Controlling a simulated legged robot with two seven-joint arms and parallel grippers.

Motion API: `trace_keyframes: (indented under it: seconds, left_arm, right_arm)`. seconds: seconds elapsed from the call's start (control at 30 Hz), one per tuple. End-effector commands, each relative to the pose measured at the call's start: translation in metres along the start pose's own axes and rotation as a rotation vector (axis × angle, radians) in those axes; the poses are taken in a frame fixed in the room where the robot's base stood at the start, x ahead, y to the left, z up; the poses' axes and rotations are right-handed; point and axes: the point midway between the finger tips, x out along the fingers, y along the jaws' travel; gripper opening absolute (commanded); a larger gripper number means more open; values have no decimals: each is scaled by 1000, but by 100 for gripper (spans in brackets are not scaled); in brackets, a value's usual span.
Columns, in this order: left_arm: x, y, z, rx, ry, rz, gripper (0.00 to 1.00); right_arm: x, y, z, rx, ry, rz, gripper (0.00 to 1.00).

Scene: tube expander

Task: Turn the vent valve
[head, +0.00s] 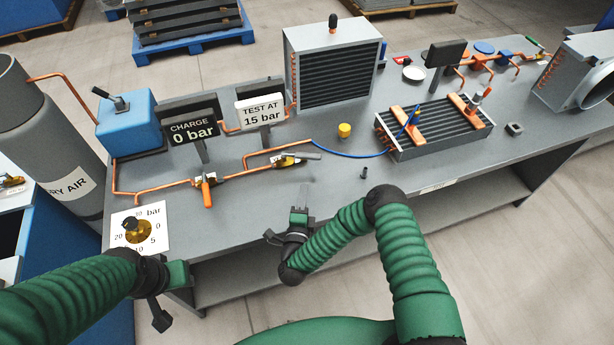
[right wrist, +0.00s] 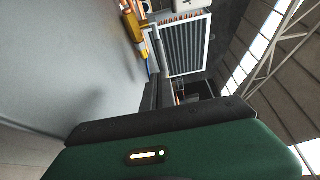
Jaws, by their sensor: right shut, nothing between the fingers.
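Two valves sit on the copper line on the bench. One has an orange handle (head: 207,192) pointing towards the front edge. The other, a brass valve with a grey lever (head: 297,157), lies further right, its lever along the pipe. I cannot tell by label which is the vent valve. My right gripper (head: 304,195) is shut and empty over the bench's front part, in front of the grey-lever valve and apart from it. In the right wrist view its dark fingers (right wrist: 154,86) point towards a yellow-orange fitting (right wrist: 133,25). My left gripper (head: 162,312) is at the lower left; its fingers are unclear.
A dial plate with a knob (head: 138,231) lies at the bench's left. Signs read "CHARGE 0 bar" (head: 193,129) and "TEST AT 15 bar" (head: 261,110). A blue hose (head: 350,156) runs to a finned coil (head: 440,130). A yellow cap (head: 344,130) and small dark cylinder (head: 364,172) stand nearby.

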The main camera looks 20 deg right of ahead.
Motion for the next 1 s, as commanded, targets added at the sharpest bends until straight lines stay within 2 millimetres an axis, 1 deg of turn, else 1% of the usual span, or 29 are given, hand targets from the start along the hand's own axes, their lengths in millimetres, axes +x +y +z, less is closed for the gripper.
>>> trace_keyframes:
  seconds: [0.03,0.27,0.33,0.5,0.63,0.7,0.8,1.0]
  left_arm:
    - [23,0,5,0,0,0,36]
    - [72,0,17,0,0,0,36]
    - [69,0,16,0,-1,0,36]
    - [79,0,18,0,1,0,36]
    - [86,0,20,0,1,0,36]
    - [88,0,21,0,1,0,36]
    - [89,0,21,0,0,0,36]
    - [89,0,21,0,0,0,36]
  right_arm:
    - [3,12,-1,2,1,-1,0]
    - [11,11,-2,-4,-8,-6,0]
    - [25,1,-2,-7,-6,-8,0]
    - [62,1,-2,-7,-6,-7,0]
    - [85,1,-2,-7,-6,-6,0]
    - [92,0,-1,-6,-8,-5,0]
    - [99,-1,0,-7,-9,-4,0]
    - [101,-2,0,-7,-10,-4,0]
